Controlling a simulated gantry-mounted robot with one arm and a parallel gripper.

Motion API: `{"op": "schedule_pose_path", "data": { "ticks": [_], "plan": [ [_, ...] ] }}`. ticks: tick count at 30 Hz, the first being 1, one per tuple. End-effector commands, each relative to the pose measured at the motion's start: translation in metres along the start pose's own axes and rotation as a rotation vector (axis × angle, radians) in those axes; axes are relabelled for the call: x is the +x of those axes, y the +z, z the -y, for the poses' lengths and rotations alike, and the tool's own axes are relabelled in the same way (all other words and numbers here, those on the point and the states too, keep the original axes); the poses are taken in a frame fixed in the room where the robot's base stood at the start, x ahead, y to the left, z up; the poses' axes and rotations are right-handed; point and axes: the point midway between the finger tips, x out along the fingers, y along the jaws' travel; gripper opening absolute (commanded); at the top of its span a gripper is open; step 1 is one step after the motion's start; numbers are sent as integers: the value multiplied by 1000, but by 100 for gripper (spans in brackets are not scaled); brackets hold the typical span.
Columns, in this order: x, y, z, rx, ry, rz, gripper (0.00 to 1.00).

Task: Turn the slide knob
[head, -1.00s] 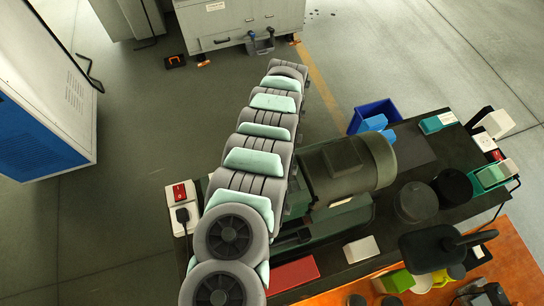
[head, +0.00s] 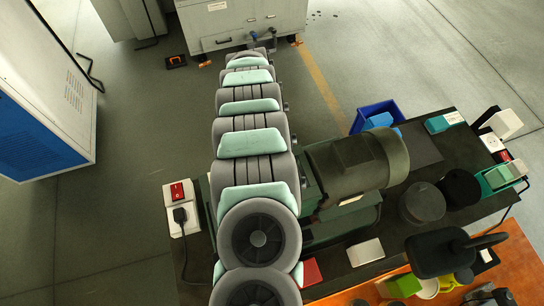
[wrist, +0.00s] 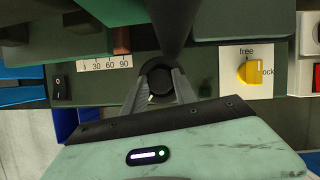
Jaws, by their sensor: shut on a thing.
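In the wrist view a black round knob (wrist: 158,80) stands out from the front of a dark green machine. My gripper (wrist: 160,92) is shut on this knob, with one grey finger on each side of it. A scale strip (wrist: 105,64) with 30, 60 and 90 lies just left of the knob. A yellow knob (wrist: 250,72) sits to the right on a white plate marked "free" and "lock". I cannot tell any turn of the black knob from its plain face. In the head view my arm hides the gripper and the knob.
A black rocker switch (wrist: 60,88) is left of the scale. A dark rounded bar hangs down close above the knob. In the head view a motor-like housing (head: 355,165) lies right of my arm, and a blue bin (head: 378,115) stands beyond it.

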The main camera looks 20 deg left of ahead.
Motion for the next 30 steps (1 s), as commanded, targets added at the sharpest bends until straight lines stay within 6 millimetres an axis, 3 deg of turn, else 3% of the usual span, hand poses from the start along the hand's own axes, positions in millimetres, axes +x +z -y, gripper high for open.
{"op": "schedule_pose_path", "data": {
  "ticks": [15,30],
  "plan": [
    [-1,0,2,-371,156,-3,0],
    [1,0,4,-484,199,-1,0]
  ]
}}
